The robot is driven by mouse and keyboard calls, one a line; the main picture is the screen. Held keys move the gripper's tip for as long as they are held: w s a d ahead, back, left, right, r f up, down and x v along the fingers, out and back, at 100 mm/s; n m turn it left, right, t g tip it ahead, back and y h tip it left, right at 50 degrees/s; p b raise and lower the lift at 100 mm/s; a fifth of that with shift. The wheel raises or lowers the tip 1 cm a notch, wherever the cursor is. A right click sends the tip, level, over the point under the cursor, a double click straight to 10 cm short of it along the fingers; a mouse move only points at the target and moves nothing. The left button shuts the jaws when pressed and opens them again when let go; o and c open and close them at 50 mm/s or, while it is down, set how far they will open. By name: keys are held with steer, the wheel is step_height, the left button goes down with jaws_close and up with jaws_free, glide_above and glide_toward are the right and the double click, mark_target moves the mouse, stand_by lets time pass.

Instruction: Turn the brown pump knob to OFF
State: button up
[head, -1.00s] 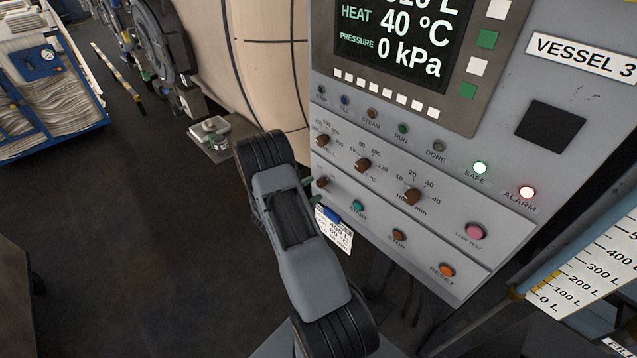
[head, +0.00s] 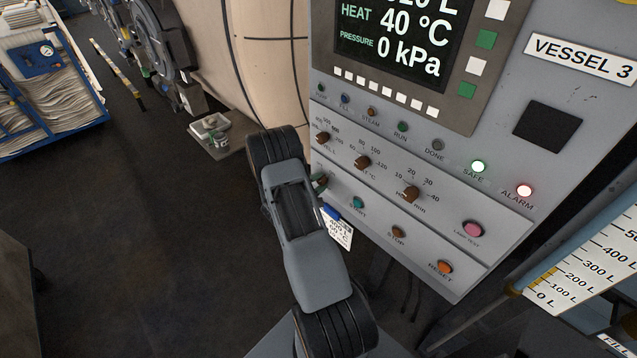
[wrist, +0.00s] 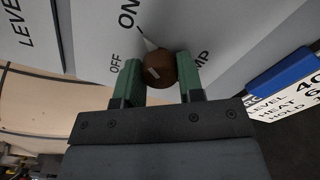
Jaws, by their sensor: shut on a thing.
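The brown pump knob (wrist: 158,68) sits on the grey panel in the wrist view, between the two green fingers of my gripper (wrist: 159,72). The fingers are shut on its sides. A pale mark shows on the knob's face, and a white pointed mark shows at its upper left. The ON label (wrist: 128,14) is up and left of the knob, and the OFF label (wrist: 115,63) is to its left. The label at its right is partly covered by a finger. In the head view my gripper (head: 320,184) meets the panel's lower left, where the knob is mostly hidden.
A white card with a blue clip (wrist: 282,72) hangs just right of my gripper. A pale round vessel (head: 265,60) stands left of the panel.

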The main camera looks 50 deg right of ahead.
steer(key=c, duration=0.3)
steer(key=shift+n, duration=0.3)
steer(key=shift+f+n+b, duration=0.1)
steer(key=shift+n+b, duration=0.5)
steer(key=n+b, duration=0.1)
steer(key=n, duration=0.2)
steer(key=shift+n, duration=0.3)
steer(key=n+b, duration=0.1)
steer(key=n, duration=0.3)
steer(key=shift+n, duration=2.1)
